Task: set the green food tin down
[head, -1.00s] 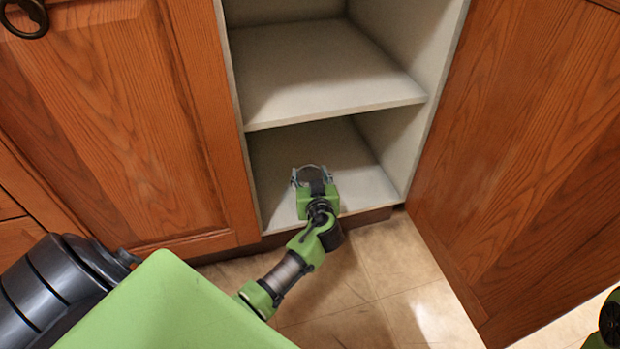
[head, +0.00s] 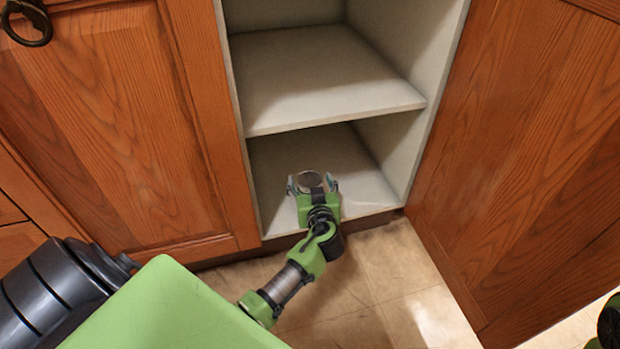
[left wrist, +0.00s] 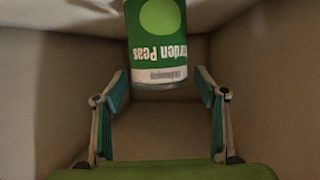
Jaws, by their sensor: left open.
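The green food tin (head: 310,179) stands on the bottom board of the open cupboard; in the head view mostly its grey round top shows, the rest hidden behind my gripper. In the left wrist view the tin (left wrist: 157,38) shows its green and white label with upside-down "Garden Peas" lettering. My left gripper (head: 313,184) reaches into the lower compartment from the front. Its fingers are open, one to each side of the tin's near part in the head view. In the left wrist view the tin lies mostly beyond the open fingertips (left wrist: 158,76), with gaps on both sides.
A middle shelf (head: 315,75) hangs above the lower compartment. The side walls are pale. An open wooden door (head: 520,170) stands at the right, and a closed wooden door (head: 130,130) is at the left. The tiled floor (head: 385,290) in front is clear.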

